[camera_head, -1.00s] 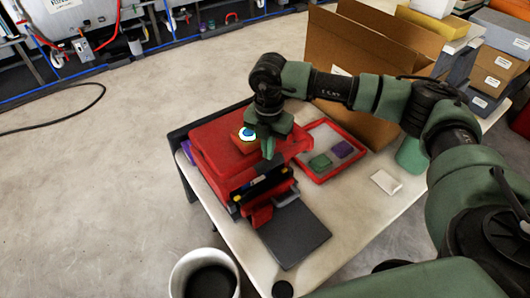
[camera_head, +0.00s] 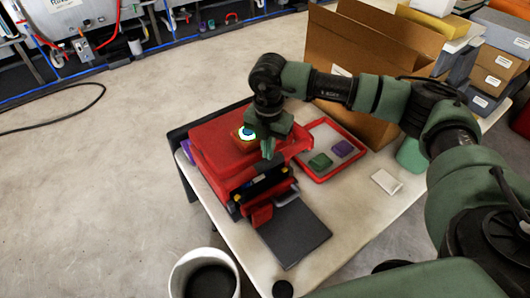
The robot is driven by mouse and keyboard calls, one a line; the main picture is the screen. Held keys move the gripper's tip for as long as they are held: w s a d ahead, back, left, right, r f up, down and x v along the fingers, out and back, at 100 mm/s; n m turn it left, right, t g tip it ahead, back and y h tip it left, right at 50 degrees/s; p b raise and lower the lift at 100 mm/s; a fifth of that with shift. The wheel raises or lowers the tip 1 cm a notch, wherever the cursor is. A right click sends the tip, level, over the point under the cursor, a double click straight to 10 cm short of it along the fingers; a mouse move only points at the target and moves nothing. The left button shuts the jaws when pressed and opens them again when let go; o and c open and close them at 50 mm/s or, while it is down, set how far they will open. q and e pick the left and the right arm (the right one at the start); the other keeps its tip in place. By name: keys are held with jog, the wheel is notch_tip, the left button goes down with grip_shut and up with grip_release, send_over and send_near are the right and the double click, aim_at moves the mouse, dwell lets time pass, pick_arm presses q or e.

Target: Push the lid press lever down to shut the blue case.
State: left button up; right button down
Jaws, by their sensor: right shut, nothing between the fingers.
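The red press (camera_head: 215,150) stands on the table, with a red block (camera_head: 261,215) low at its front. My right gripper (camera_head: 267,151) is shut and empty, pointing down over the front right part of the press top. Its fingertips are at or just above the red surface; I cannot tell if they touch. A dark bar with yellow ends (camera_head: 262,185) shows in the front opening. I cannot make out the blue case or tell which red part is the lever. A round blue-and-white mark (camera_head: 247,132) shows beside the gripper. My left gripper is not in view.
A red-rimmed tray (camera_head: 325,174) holds a green piece (camera_head: 320,161) and a purple piece (camera_head: 342,148), right of the press. A dark flat plate (camera_head: 294,234) lies in front. A cardboard box (camera_head: 345,55) stands behind. A white bin (camera_head: 203,262) is at the near left.

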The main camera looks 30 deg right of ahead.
aim_at(266, 163)
jog(key=shift+w+f+b, duration=0.25)
jog(key=shift+f+b, duration=1.05)
jog(key=shift+f, duration=0.4)
jog(key=shift+w+f+b, duration=0.2)
jog(key=shift+f+b, duration=1.1)
jog(key=shift+f, duration=0.35)
notch_tip(266, 163, up, 13)
jog(key=p, duration=0.8)
